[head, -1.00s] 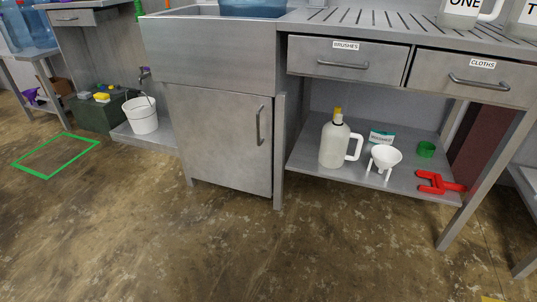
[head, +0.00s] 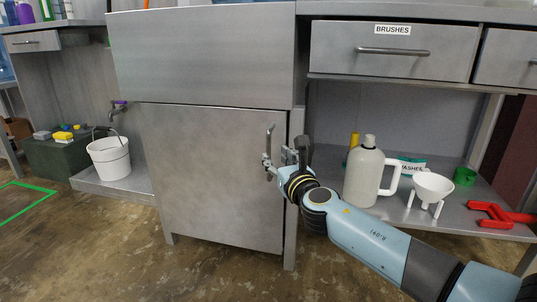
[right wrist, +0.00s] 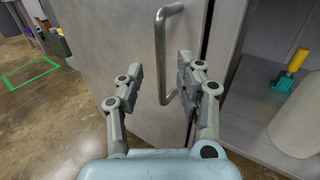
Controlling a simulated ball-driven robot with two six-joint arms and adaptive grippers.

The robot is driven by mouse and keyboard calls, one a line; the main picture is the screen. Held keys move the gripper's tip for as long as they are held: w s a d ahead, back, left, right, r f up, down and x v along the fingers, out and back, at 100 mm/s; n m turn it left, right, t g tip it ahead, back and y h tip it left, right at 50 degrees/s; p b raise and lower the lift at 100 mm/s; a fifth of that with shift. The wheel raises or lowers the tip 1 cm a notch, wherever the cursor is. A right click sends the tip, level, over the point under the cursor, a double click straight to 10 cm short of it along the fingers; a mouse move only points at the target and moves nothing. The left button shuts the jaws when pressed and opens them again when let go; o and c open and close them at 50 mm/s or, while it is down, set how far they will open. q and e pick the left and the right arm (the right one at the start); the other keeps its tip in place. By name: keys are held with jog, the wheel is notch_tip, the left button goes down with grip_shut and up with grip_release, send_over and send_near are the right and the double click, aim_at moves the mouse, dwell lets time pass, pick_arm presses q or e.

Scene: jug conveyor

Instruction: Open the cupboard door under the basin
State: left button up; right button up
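The grey cupboard door (head: 205,185) under the basin (head: 205,55) is in the middle of the head view. A narrow dark gap runs along its right edge; I cannot tell if it is ajar. Its upright bar handle (head: 270,140) is near the top right corner. My right gripper (head: 278,160) is at the handle's lower part. In the right wrist view the two fingers (right wrist: 158,75) are apart, with the handle (right wrist: 160,50) between them, nearer the right finger. Contact is not clear. My left gripper is not in view.
Right of the cupboard, a shelf holds a white jug (head: 364,175), a white funnel (head: 432,188) and a red tool (head: 495,215). The "BRUSHES" drawer (head: 385,55) is above. A white bucket (head: 110,160) stands left. The floor before the door is clear.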

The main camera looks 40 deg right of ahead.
aim_at(269, 150)
jog(key=b+x, duration=0.1)
jog(key=x, duration=0.5)
jog(key=shift+f, duration=0.2)
jog(key=shift+w+d, duration=0.1)
jog(key=shift+w, duration=0.25)
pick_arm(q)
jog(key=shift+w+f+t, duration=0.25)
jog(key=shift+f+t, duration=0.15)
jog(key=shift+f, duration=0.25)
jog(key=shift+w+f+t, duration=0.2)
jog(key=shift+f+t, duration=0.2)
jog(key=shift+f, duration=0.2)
pick_arm(e)
jog(key=shift+r, duration=0.1)
jog(key=shift+c, duration=0.2)
grip_shut()
